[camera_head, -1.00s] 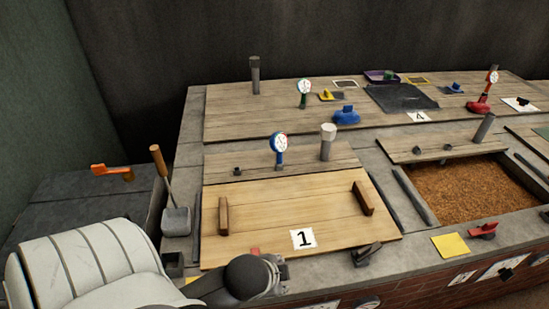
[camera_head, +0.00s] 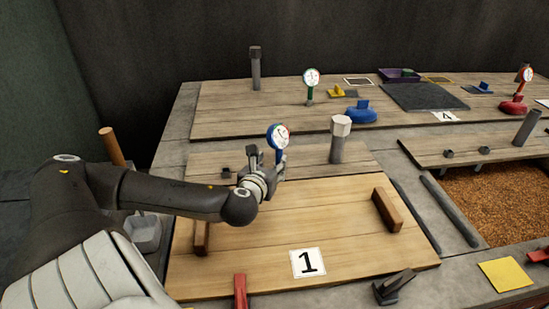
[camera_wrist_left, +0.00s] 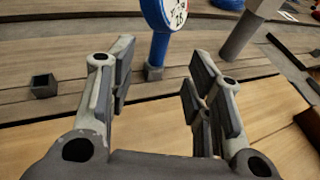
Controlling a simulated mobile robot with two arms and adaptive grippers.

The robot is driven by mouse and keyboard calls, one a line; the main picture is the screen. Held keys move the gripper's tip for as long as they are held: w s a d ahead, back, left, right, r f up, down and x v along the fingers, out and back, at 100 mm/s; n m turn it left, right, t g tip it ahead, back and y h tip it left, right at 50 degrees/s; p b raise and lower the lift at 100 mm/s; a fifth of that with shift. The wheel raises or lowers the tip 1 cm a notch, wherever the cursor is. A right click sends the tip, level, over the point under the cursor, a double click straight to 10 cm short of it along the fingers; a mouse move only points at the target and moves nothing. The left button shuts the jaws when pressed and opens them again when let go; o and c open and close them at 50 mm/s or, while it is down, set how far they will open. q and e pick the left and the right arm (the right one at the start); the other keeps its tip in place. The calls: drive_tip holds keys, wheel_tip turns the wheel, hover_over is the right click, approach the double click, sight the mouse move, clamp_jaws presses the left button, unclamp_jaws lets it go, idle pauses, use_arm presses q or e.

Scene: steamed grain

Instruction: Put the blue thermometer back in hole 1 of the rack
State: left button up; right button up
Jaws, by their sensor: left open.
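The blue thermometer (camera_head: 278,137) has a round white dial with a blue rim. It stands upright on the back board of the bench section marked 1. In the left wrist view its blue stem (camera_wrist_left: 158,48) rises from a small dark socket (camera_wrist_left: 153,73). My left gripper (camera_head: 267,166) is open and empty, just in front of the stem. In the left wrist view the stem shows between the spread fingers, beyond their tips, with no visible contact. I cannot make out a numbered rack. My right gripper is not in view.
A grey post with a pale cap (camera_head: 340,135) stands right of the thermometer. The lid marked 1 (camera_head: 290,225) has two wooden handles. An open grain bin (camera_head: 500,195) lies to the right. A green-rimmed thermometer (camera_head: 311,80) stands farther back.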

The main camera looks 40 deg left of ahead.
sight(278, 155)
use_arm(q)
drive_tip(key=b+x, duration=0.1)
drive_tip(key=x, duration=0.7)
drive_tip(key=shift+w+a+f+b, duration=0.15)
drive_tip(key=shift+w+f+b, duration=0.05)
drive_tip(key=shift+w+b, duration=0.15)
drive_tip(key=shift+w+a+f, duration=0.15)
drive_tip(key=shift+w+a, duration=0.2)
drive_tip(key=shift+w, duration=0.3)
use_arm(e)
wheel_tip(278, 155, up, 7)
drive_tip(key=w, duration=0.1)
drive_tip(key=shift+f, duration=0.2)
use_arm(q)
clamp_jaws()
